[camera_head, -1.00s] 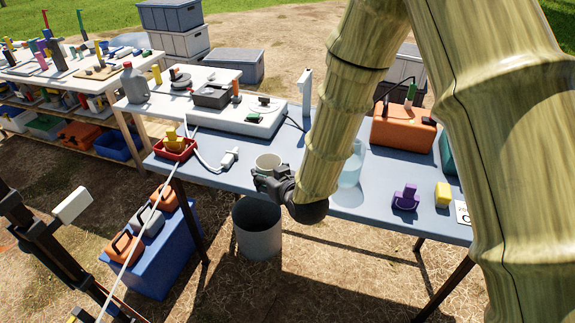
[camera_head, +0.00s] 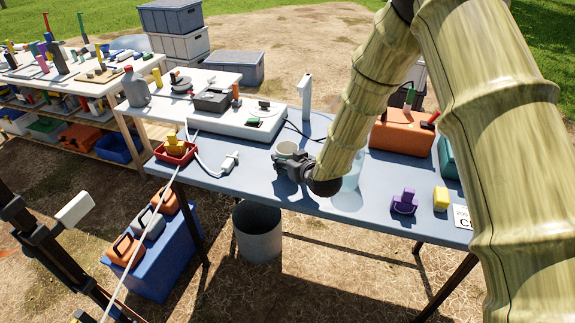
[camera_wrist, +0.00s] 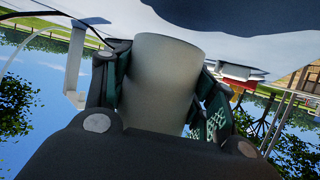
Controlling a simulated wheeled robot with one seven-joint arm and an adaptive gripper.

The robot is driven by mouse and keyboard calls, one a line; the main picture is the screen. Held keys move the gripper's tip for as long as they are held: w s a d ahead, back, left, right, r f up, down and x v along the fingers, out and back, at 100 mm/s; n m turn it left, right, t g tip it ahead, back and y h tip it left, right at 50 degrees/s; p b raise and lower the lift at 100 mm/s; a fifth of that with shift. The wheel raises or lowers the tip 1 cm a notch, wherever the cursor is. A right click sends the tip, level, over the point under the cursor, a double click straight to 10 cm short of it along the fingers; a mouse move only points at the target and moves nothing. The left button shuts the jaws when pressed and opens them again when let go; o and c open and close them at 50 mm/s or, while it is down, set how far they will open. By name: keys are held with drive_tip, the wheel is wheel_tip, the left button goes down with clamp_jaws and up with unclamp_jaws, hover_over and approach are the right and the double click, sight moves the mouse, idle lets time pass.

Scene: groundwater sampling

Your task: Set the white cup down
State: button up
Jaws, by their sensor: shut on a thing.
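The white cup (camera_head: 287,149) is in my gripper (camera_head: 283,162), over the front part of the blue-grey table (camera_head: 240,186). My gripper is shut on the cup's sides. In the wrist view the cup (camera_wrist: 158,75) stands between the two fingers (camera_wrist: 160,95), with the table surface at the top of that picture. The cup looks about upright in the head view. I cannot tell whether its base touches the table, as the gripper hides it.
A white plug (camera_head: 230,161) and a red tray (camera_head: 176,152) lie to the left. A clear container (camera_head: 352,170) stands just right, partly behind my arm. Purple (camera_head: 405,201) and yellow (camera_head: 441,198) pieces and an orange case (camera_head: 402,133) are farther right. A grey bin (camera_head: 257,232) stands below the table edge.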

drive_tip(key=shift+f, duration=1.15)
drive_tip(key=shift+f, duration=0.2)
drive_tip(key=o, duration=1.1)
drive_tip(key=shift+c, duration=0.2)
drive_tip(key=shift+r, duration=0.15)
drive_tip(key=shift+r, duration=0.1)
drive_tip(key=v, duration=1.2)
drive_tip(key=shift+b, duration=0.35)
drive_tip(key=shift+d, duration=0.1)
